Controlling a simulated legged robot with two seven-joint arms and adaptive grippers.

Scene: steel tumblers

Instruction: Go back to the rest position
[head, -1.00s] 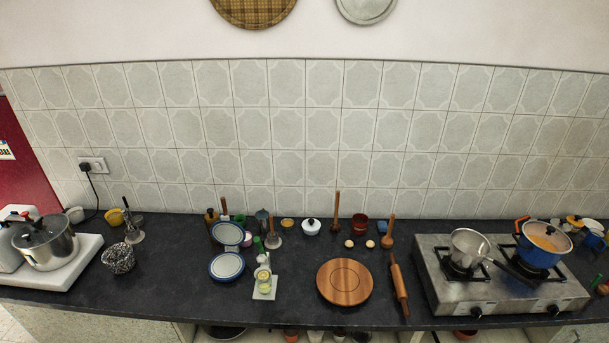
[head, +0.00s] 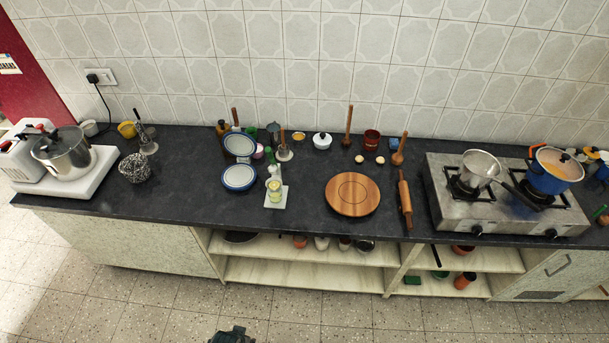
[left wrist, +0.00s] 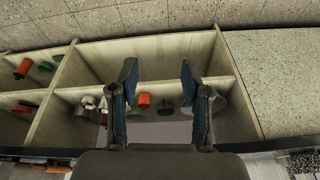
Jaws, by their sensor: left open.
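My left gripper (left wrist: 158,78) shows in the left wrist view with its two dark fingers spread apart. Nothing is between the fingertips. Behind it is the open shelf unit under the counter. In the head view only a small dark part of my left gripper (head: 232,335) shows at the bottom edge, over the floor and away from the counter. My right gripper is in neither view.
The shelves (head: 310,274) below hold several pots and cups. The tiled floor (head: 150,305) in front is clear.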

